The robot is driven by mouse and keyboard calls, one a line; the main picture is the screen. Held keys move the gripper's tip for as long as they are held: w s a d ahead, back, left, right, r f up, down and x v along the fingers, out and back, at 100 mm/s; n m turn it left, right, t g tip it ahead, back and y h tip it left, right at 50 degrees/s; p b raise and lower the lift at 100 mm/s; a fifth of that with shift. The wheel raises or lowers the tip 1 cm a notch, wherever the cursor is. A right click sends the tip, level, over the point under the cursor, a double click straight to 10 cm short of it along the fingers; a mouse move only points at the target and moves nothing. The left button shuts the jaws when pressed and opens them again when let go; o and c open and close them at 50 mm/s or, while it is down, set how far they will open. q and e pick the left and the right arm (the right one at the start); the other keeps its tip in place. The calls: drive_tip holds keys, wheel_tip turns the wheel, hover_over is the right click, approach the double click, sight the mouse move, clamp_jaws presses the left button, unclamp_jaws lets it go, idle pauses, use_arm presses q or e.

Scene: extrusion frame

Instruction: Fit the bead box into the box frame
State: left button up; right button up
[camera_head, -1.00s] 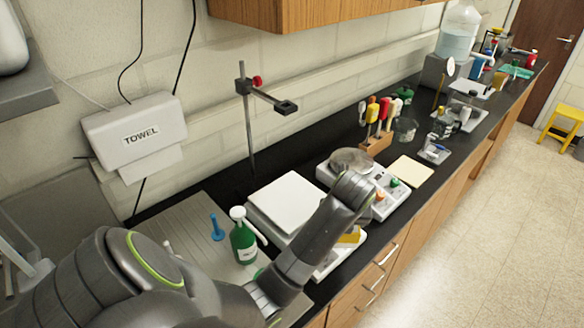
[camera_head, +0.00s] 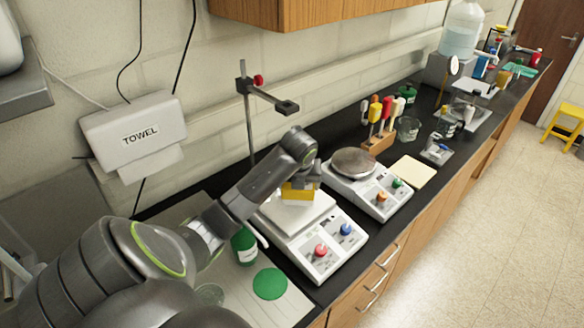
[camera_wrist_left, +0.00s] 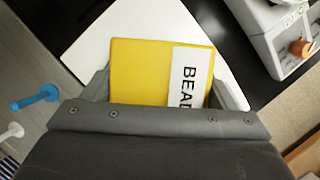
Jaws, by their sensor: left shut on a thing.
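The bead box (camera_head: 297,194) is yellow; in the left wrist view the bead box (camera_wrist_left: 145,70) has a white label reading "BEAD", partly cut off by my gripper. My left gripper (camera_head: 308,178) is shut on it, one finger on each side in the wrist view. In the head view the box is at the white pan (camera_head: 314,219) of the nearer balance. Whether it touches the pan or hangs just above it, I cannot tell. I cannot pick out a box frame in these views. My right gripper is not in view.
The nearer balance (camera_head: 322,262) has red and blue knobs. A second balance (camera_head: 377,203) stands to its right. A clamp stand (camera_head: 248,120) rises behind. A green bottle (camera_head: 243,247) and a green disc (camera_head: 270,284) are left of the balance. A pale pad (camera_head: 412,171) lies farther right.

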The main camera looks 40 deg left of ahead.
use_arm(q)
drive_tip(key=shift+a, duration=1.4)
drive_tip(key=shift+f, duration=0.45)
wheel_tip(320, 180, down, 3)
drive_tip(key=shift+w+r, duration=0.1)
drive_tip(key=shift+r, duration=0.1)
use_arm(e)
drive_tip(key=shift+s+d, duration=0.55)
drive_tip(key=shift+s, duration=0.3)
use_arm(q)
drive_tip(key=o, duration=1.1)
drive_tip(key=shift+f, duration=0.1)
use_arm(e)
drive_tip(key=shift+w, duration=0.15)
